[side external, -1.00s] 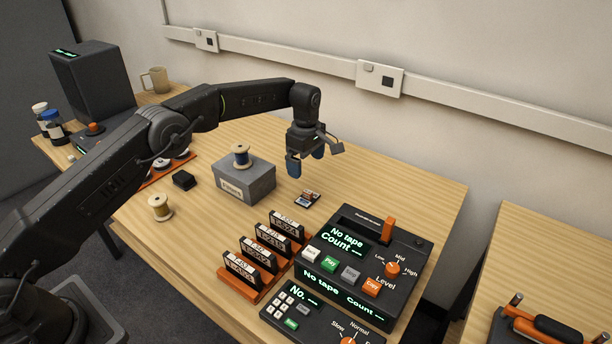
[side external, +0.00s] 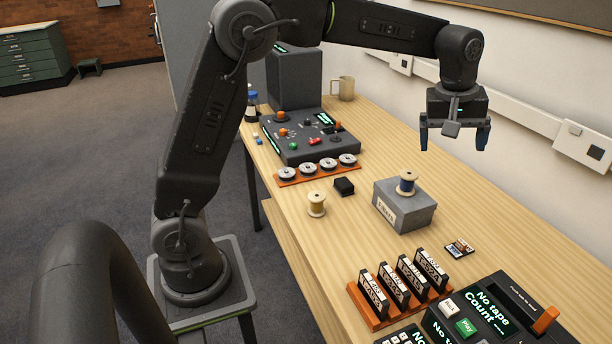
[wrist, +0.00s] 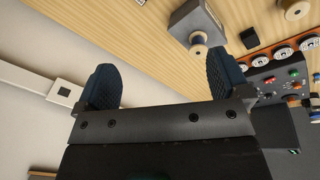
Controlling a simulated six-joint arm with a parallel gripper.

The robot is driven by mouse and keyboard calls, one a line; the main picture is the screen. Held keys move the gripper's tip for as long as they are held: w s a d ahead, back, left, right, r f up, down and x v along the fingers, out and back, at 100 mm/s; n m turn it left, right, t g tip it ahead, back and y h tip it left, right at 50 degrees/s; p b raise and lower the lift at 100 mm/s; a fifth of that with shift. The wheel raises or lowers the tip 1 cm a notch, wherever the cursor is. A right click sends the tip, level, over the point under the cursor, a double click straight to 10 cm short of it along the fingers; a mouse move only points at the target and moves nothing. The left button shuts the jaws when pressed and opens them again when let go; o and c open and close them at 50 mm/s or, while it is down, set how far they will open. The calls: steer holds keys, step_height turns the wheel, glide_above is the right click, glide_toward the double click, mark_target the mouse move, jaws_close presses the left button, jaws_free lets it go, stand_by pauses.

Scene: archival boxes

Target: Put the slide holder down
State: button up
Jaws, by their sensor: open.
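The slide holder seems to be the small flat dark piece (side external: 459,249) with pale and orange patches, lying on the wooden table right of the grey box. It is clear of my gripper, and I do not see it in the wrist view. My gripper (side external: 453,140) is open and empty, its blue-padded fingers hanging well above the table towards the wall. In the wrist view my gripper (wrist: 161,78) shows both fingers wide apart with nothing between them.
The grey box (side external: 400,216) carries a blue spool (side external: 407,183). An orange rack (side external: 367,309) of upright black cassettes and a dark console (side external: 480,322) stand in front. A cream spool (side external: 317,204) and small black block (side external: 344,187) lie left.

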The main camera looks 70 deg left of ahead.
steer(key=s+a+f+m+t, duration=0.1)
steer(key=s+m+t, duration=0.2)
steer(key=s+m, duration=0.7)
steer(key=s, duration=1.9)
steer(key=shift+f+m, duration=0.3)
steer(key=shift+f, duration=0.1)
